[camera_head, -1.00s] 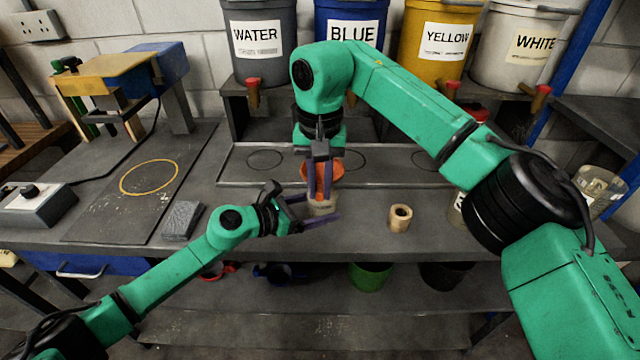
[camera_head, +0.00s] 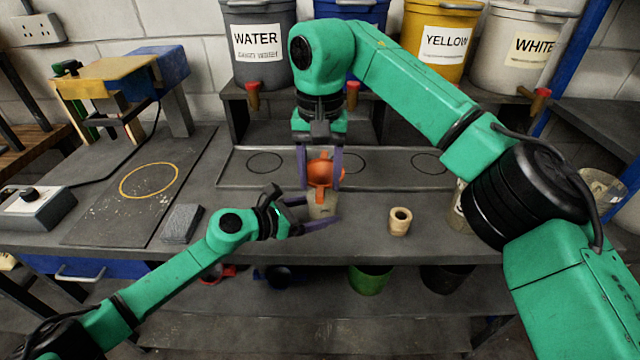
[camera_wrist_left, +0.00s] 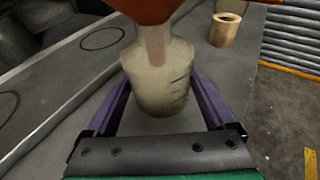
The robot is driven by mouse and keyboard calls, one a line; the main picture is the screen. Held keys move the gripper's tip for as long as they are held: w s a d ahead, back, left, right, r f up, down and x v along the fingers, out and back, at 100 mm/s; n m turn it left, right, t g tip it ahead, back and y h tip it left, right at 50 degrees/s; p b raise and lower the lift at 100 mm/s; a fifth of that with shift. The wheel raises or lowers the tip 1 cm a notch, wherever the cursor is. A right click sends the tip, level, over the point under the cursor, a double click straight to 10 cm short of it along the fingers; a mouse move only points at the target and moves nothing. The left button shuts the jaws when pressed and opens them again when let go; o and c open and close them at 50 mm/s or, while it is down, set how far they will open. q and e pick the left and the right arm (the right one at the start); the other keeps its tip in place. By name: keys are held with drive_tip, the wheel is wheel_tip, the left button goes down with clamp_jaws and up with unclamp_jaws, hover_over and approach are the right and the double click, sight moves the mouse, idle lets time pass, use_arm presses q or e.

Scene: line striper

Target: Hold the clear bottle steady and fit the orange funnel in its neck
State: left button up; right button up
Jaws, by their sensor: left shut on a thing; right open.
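The clear bottle (camera_head: 322,209) stands upright near the bench's front edge, cloudy in the left wrist view (camera_wrist_left: 158,85). My left gripper (camera_head: 318,212) is shut on its body from the left. The orange funnel (camera_head: 321,174) sits over the bottle, its spout down in the neck; in the left wrist view its orange underside (camera_wrist_left: 150,8) shows at the top, with the paler spout below it. My right gripper (camera_head: 320,168) points down from above, open, with one finger on each side of the funnel, apart from it.
A tan ring-shaped piece (camera_head: 399,221) stands to the right of the bottle. A grey block (camera_head: 182,222) lies to the left. Labelled buckets (camera_head: 262,45) with taps stand on a shelf behind, above a long tray (camera_head: 235,168).

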drive_tip(key=shift+r, duration=2.45)
use_arm(q)
drive_tip(key=o, duration=0.7)
